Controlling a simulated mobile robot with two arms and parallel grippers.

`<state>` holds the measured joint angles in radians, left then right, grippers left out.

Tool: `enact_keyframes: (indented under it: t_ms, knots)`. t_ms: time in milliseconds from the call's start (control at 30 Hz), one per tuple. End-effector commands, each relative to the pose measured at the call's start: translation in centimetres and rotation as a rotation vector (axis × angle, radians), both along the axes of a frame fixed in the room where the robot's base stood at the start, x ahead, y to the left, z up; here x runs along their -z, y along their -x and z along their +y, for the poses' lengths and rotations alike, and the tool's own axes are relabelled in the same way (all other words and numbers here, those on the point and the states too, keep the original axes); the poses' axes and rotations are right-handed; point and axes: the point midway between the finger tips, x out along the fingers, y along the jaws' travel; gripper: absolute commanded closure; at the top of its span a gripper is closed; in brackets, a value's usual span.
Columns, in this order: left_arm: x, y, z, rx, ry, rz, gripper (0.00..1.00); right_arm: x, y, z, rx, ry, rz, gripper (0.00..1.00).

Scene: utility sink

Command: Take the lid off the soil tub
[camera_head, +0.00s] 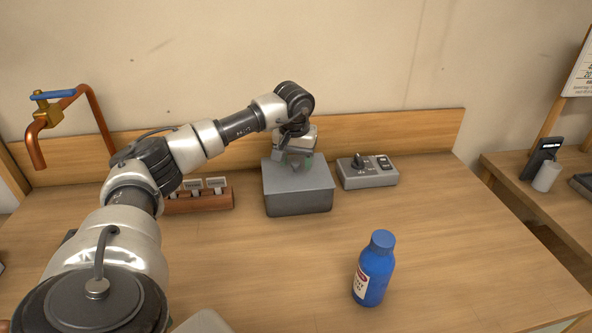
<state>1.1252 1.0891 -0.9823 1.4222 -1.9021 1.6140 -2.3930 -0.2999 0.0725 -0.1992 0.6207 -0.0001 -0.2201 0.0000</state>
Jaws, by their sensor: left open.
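The soil tub (298,203) is a grey rectangular box standing on the wooden worktop behind its middle. Its flat grey lid (317,181) is on top of it. My left gripper (296,164) is over the lid, pointing down, and is open. The gripper and wrist hide the back part of the lid. My right gripper is not in view.
A grey control box (367,172) with a knob stands just right of the tub. A wooden block with labelled parts (205,200) is left of it, partly behind my arm. A blue bottle (375,272) stands front right. A copper tap (47,117) is back left.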

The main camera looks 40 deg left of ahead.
Motion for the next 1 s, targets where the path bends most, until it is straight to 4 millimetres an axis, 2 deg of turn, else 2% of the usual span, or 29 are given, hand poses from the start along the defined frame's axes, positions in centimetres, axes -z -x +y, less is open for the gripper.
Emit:
enact_keyframes:
  t_ms: [100,367,700,1000]
  knots:
    - [1.13,-0.11,0.11,0.0,-0.001,0.0,0.44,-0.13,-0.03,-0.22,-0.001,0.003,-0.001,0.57]
    - [1.36,-0.15,0.14,0.0,-0.001,0.0,0.44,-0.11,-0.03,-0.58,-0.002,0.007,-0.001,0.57]
    - [1.32,-0.14,0.15,-0.001,-0.001,0.0,0.97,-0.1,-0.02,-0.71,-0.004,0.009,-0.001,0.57]
    - [1.07,-0.17,0.15,-0.001,-0.001,-0.002,0.98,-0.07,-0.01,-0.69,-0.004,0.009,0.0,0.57]
